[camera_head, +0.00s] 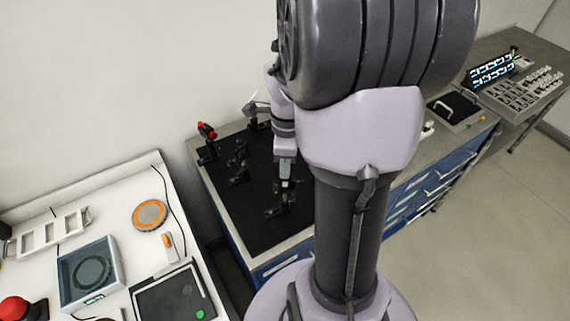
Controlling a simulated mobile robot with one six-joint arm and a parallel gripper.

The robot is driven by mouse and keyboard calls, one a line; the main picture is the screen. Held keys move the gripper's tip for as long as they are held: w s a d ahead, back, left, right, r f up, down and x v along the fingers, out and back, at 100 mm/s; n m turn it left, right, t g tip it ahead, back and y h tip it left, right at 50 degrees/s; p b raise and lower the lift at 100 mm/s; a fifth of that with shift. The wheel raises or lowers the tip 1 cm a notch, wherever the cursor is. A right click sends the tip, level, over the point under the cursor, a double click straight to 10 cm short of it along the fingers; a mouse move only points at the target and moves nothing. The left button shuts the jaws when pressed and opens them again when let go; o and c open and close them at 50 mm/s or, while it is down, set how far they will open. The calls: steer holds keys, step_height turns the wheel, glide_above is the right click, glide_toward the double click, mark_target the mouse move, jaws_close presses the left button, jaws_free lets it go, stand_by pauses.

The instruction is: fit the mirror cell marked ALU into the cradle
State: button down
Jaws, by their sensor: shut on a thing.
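My gripper (285,184) points down over the black breadboard (250,225), at its right side beside my arm. Just below the gripper stands a low black holder (276,212) on the board. I cannot tell whether it is the cradle, or whether the held part touches it.
Several black optical mounts (238,178) stand left of the gripper, one with red knobs (207,131) at the far left corner. A white bench (120,205) with instruments is at left. My arm hides the board's right side.

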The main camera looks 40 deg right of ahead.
steer(key=shift+f+b, duration=0.4)
steer(key=shift+f, duration=0.1)
steer(key=c, duration=1.4)
jaws_free()
steer(key=shift+o, duration=0.2)
steer(key=shift+r, duration=0.1)
step_height(320, 180, up, 17)
steer(key=p, duration=0.4)
steer(key=shift+s+d+r+p, duration=0.15)
steer(key=shift+r+p, duration=0.05)
steer(key=shift+p, duration=0.15)
